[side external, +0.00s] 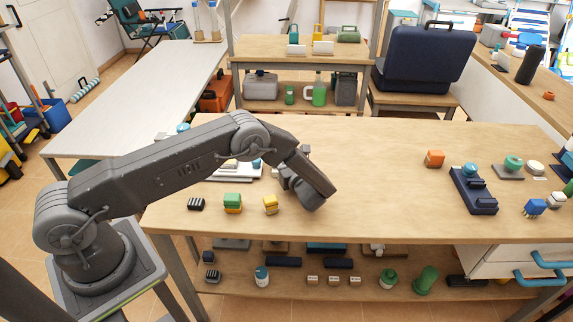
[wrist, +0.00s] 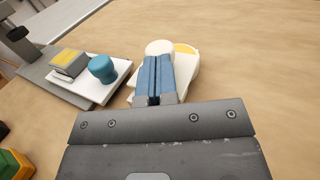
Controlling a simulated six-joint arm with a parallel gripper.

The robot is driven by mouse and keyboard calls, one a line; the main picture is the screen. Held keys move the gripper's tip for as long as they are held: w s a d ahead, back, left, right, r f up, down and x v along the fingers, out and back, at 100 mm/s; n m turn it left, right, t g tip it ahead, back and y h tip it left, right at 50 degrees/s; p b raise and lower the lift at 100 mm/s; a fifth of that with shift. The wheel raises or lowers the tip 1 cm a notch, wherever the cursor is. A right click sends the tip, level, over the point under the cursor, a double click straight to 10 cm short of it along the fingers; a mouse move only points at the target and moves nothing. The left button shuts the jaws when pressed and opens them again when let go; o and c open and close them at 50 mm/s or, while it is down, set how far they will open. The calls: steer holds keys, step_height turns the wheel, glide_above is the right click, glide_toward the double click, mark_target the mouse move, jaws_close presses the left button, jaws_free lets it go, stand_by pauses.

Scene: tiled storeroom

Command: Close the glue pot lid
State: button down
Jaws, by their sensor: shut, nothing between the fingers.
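My gripper (wrist: 154,80) is shut, its two blue fingers side by side with nothing between them. In the wrist view the fingers reach over a white object with a yellow round patch (wrist: 184,49), which looks like the glue pot. A white rounded part (wrist: 159,47), perhaps its lid, shows just beyond the fingertips. The fingers cover much of the pot, so I cannot tell whether they touch it or how far the lid is open. In the side view my gripper (side external: 289,178) is low over the table, its fingertips hidden, and I cannot make out the pot.
A white board (wrist: 98,88) with a blue knob (wrist: 102,69) and a yellow-topped block (wrist: 69,62) lies left of the pot. Green-yellow (side external: 232,203) and yellow (side external: 271,204) blocks sit near the front edge. The table's middle right is clear before an orange block (side external: 435,158).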

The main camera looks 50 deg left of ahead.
steer(key=v, duration=1.3)
steer(key=shift+s+d, duration=0.2)
steer(key=shift+d, duration=0.15)
steer(key=shift+w+r, duration=0.1)
steer(key=shift+r, duration=0.1)
steer(key=s+a+r+m+t+h, duration=0.1)
steer(key=s+a+r+m+h, duration=0.45)
steer(key=r+h, duration=0.35)
steer(key=shift+h, duration=0.6)
steer(key=x, duration=1)
steer(key=shift+f, duration=0.4)
steer(key=shift+w+a+f, duration=0.1)
steer(key=shift+w+a, duration=1)
steer(key=shift+w, duration=0.1)
steer(key=shift+w+a, duration=0.35)
